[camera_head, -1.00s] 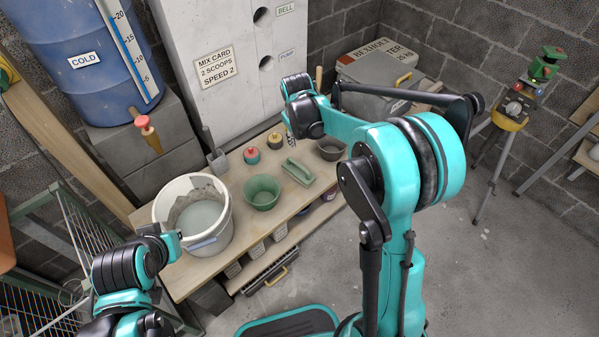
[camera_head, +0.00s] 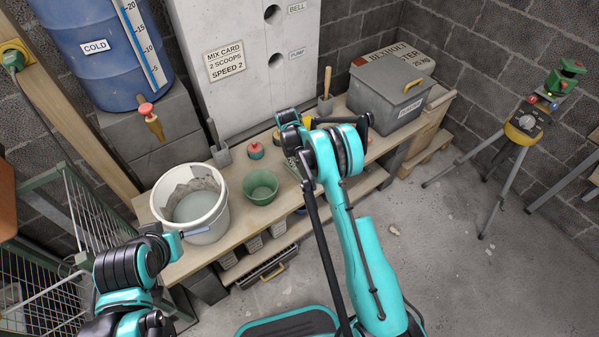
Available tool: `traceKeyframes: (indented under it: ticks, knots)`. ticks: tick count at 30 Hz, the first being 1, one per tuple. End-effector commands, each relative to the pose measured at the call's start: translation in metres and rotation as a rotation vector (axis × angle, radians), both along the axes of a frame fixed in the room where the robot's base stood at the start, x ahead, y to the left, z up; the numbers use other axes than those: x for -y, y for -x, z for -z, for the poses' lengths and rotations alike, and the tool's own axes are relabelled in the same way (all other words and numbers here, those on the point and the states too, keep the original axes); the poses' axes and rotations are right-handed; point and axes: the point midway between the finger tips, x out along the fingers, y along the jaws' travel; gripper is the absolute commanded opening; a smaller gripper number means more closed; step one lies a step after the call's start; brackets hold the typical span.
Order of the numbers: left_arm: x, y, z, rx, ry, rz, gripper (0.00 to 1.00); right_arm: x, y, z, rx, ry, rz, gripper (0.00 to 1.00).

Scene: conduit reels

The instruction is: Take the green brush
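The green brush (camera_head: 291,168) lies on the wooden bench, right of the green bowl (camera_head: 260,186). My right arm crosses in front of it and hides most of it. My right gripper (camera_head: 294,150) is over the bench at the brush; its fingers are too small and covered to read, and I cannot tell whether they touch it. My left gripper (camera_head: 176,238) is at the near left side of the white bucket (camera_head: 212,226); its fingers are not clear.
The wooden bench (camera_head: 240,220) also holds a red-topped pot (camera_head: 256,150) and a grey lidded box (camera_head: 389,97). A concrete block (camera_head: 258,60) stands behind it. A tripod (camera_head: 520,130) stands at the right. The floor between is mostly clear.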

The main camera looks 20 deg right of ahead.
Motion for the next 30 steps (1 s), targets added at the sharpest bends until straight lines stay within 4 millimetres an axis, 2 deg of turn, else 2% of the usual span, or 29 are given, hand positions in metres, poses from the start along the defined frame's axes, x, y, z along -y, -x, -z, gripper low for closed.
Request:
traceKeyframes:
  ticks: [1,6,14,18,19,30]
  knots:
    - [0.000,0.000,0.007,0.000,0.000,0.000,0.00,0.001,-0.002,0.010,0.000,0.000,0.000,0.39]
    - [0.000,0.000,0.018,0.000,0.000,0.000,0.00,0.006,-0.007,0.035,0.000,0.000,0.000,0.39]
    - [0.000,0.000,0.018,0.000,0.000,0.000,0.00,0.007,-0.007,0.039,0.001,0.000,0.000,0.39]
    - [0.000,0.000,0.018,0.000,0.000,0.000,0.00,0.007,-0.007,0.039,0.001,0.000,0.000,0.05]
    - [0.000,0.000,0.018,0.000,0.000,0.000,0.00,0.007,-0.007,0.039,0.001,0.000,0.000,0.00]
    - [0.000,0.000,0.018,0.000,0.000,0.000,0.00,0.007,-0.007,0.038,0.001,0.000,0.000,0.00]
